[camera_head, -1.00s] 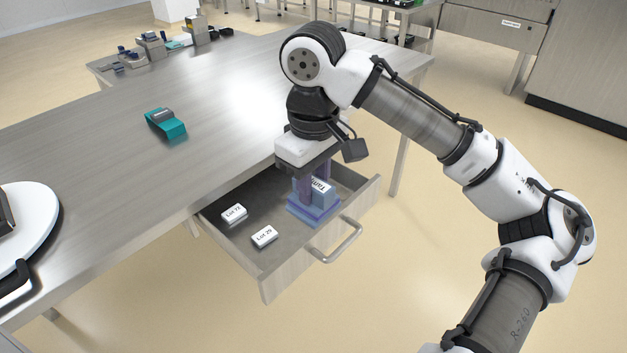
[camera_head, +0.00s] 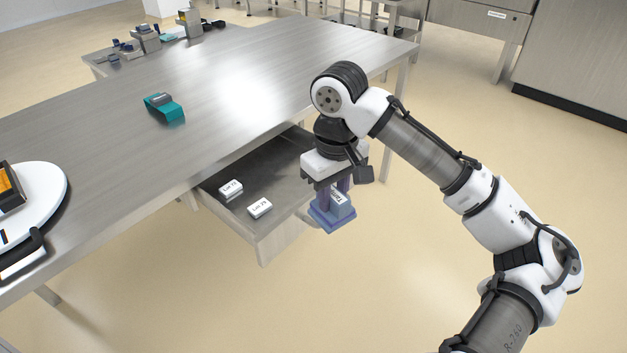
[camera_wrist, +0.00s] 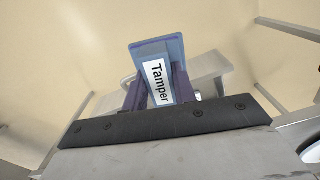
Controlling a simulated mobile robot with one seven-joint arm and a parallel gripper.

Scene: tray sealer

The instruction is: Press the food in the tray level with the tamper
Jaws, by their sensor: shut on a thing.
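The tamper (camera_head: 333,217) is a blue block with a flat base plate and a white label. My gripper (camera_head: 334,192) is shut on it, and the tamper hangs upright near the drawer's front right corner. In the wrist view the tamper (camera_wrist: 158,80) shows its "Tamper" label between the two fingers (camera_wrist: 157,95). A dark tray (camera_head: 12,197) with orange food is partly visible at the left edge, on a white round plate (camera_head: 50,185); most of it is out of view.
The open drawer (camera_head: 252,234) under the steel table (camera_head: 225,90) holds two white labelled blocks, one (camera_head: 231,188) behind the other (camera_head: 260,208). A teal tape dispenser (camera_head: 165,108) stands on the table. The tabletop's middle is clear. A side table at the back holds small devices.

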